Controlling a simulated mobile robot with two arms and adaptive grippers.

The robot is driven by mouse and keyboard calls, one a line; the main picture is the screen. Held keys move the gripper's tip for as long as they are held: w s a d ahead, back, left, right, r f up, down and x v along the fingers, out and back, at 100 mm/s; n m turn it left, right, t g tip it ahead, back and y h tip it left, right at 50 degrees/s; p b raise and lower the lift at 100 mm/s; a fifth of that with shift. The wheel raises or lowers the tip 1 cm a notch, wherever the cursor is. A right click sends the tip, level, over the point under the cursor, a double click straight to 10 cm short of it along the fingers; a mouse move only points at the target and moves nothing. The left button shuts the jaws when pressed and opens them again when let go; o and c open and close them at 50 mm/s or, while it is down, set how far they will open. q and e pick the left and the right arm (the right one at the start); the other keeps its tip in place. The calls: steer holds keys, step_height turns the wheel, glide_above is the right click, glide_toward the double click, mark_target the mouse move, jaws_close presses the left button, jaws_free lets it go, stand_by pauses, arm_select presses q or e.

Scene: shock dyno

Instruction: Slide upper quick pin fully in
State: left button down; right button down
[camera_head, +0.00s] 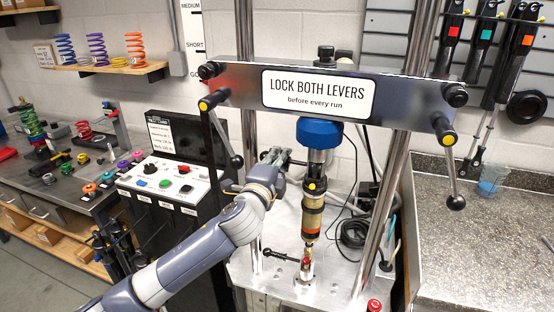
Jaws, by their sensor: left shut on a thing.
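My left gripper (287,158) is beside the top of the upright shock absorber (313,208), just left of its upper mount under the blue load cell (319,132). Its fingers are shut on the upper quick pin, which is mostly hidden by the fingers; how deep it sits in the mount cannot be told. The shock stands between the blue part above and a red-and-metal lower mount (306,265) on the machine's base. My right gripper is not in view.
The crossbeam (240,80) with a "LOCK BOTH LEVERS" sign spans two steel columns above the gripper. Black ball-ended levers hang at its left (237,160) and right (455,202). A control box (165,182) stands left of my arm. A black handle (280,255) lies beside the lower mount.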

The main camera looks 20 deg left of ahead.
mark_target(296, 163)
arm_select(q)
steer(key=d, duration=0.4)
steer(key=shift+s+f, duration=0.1)
steer(key=shift+d, duration=0.3)
steer(key=shift+a, duration=0.1)
steer(key=c, duration=1.5)
jaws_free()
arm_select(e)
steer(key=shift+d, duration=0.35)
arm_select(q)
steer(key=s, duration=1.2)
steer(key=shift+a, duration=0.2)
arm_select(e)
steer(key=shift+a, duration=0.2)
